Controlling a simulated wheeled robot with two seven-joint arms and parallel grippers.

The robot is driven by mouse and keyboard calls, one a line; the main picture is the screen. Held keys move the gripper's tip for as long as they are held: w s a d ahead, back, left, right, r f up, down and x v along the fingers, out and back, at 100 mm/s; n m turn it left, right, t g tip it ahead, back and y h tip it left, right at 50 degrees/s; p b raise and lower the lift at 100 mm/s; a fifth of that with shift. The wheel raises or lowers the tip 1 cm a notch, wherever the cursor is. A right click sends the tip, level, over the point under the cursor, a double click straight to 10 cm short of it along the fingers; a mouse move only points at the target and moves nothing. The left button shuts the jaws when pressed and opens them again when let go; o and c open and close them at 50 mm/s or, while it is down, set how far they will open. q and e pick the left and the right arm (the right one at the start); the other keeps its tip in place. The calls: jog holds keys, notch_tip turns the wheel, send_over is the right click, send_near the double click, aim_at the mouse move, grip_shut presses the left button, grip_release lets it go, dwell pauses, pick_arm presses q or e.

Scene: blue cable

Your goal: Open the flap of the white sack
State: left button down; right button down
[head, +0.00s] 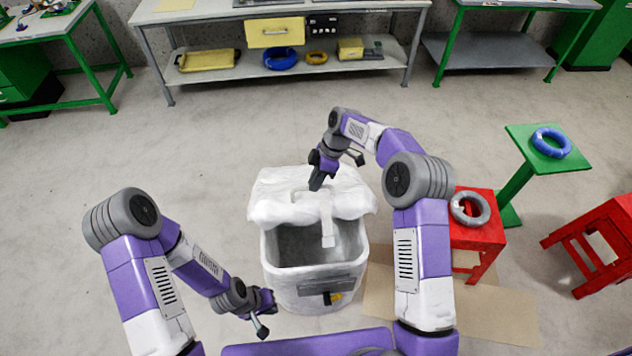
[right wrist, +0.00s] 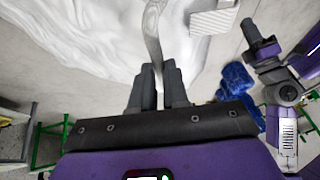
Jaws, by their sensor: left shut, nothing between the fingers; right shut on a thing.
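The white sack (head: 310,300) stands on the floor in front of me, its grey inside showing through the opening. Its white flap (head: 275,205) is raised off the front and lies toward the far side, with a strap (head: 327,225) hanging over the opening. My right gripper (head: 317,183) is at the top of the flap. My left gripper (head: 264,322) is shut and empty, low beside the sack's front left.
A red stool (head: 482,236) with a grey coil (head: 470,208) stands right of the sack. A green stand (head: 520,150) holds a blue cable coil (head: 551,142). A workbench (head: 220,12) stands at the back. The floor left of the sack is clear; cardboard (head: 490,315) lies at right.

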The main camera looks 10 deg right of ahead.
jog(key=shift+w+d+f, duration=0.1)
jog(key=shift+w+f, duration=0.1)
jog(key=c, duration=1.4)
grip_release()
jog(key=shift+w, duration=0.1)
jog(key=shift+o, duration=1.4)
jog(key=shift+w+f, duration=0.1)
jog(key=shift+w, duration=0.05)
jog(key=v, duration=0.7)
jog(key=shift+r+p, duration=0.35)
jog(key=shift+p, duration=0.1)
